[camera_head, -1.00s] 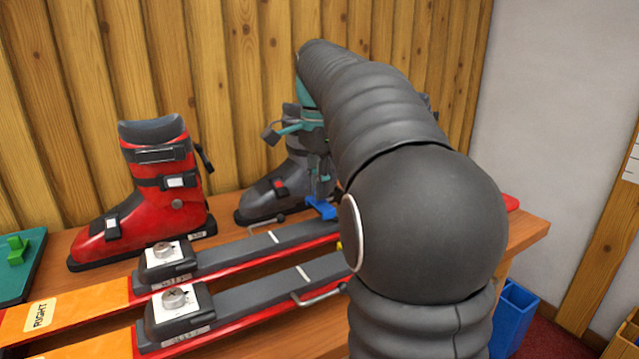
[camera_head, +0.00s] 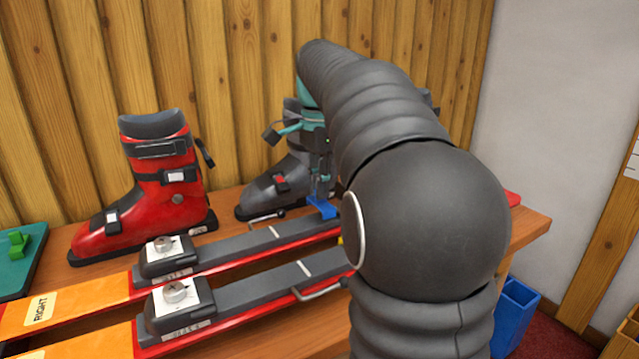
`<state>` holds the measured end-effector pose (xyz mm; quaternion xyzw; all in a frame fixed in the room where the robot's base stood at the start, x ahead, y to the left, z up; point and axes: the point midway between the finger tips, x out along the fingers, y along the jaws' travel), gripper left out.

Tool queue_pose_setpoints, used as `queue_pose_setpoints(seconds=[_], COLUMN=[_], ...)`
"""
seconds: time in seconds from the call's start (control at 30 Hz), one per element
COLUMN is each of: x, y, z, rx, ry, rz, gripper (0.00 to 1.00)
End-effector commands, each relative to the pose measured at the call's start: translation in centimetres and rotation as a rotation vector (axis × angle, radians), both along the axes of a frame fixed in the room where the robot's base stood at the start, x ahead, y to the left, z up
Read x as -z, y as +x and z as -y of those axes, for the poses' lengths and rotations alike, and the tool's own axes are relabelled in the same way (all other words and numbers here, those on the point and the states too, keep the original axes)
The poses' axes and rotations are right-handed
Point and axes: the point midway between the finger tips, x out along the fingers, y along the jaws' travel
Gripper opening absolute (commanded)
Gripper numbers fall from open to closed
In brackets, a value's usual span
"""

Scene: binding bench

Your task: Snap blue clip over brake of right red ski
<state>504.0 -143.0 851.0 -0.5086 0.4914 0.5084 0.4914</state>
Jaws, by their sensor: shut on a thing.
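The blue clip (camera_head: 322,207) is held low at the tip of my gripper (camera_head: 320,188), whose jaws are shut on it. The clip is at the rear part of the far ski, which is marked RIGHT (camera_head: 40,308). I cannot tell whether it touches that ski. This ski's toe piece (camera_head: 166,258) is to the left, and its bent metal brake arm (camera_head: 267,216) shows left of the clip. The near ski's toe piece (camera_head: 178,304) and brake arm (camera_head: 320,291) are closer to me.
A red boot (camera_head: 140,200) stands behind the skis on the left. A grey boot (camera_head: 270,197) stands close behind my gripper. A green mat (camera_head: 18,275) with a green piece lies at the left edge. A blue bin (camera_head: 514,315) is right of the bench.

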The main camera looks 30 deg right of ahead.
Motion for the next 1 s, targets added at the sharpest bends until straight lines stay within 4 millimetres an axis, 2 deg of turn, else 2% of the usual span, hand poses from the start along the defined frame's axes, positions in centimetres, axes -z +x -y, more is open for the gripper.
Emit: queue_pose_setpoints(seconds=[1.0], x=[2.3], y=[0.0], z=[0.0], rx=[0.000], ry=[0.000], rz=[0.000], gripper=[0.00])
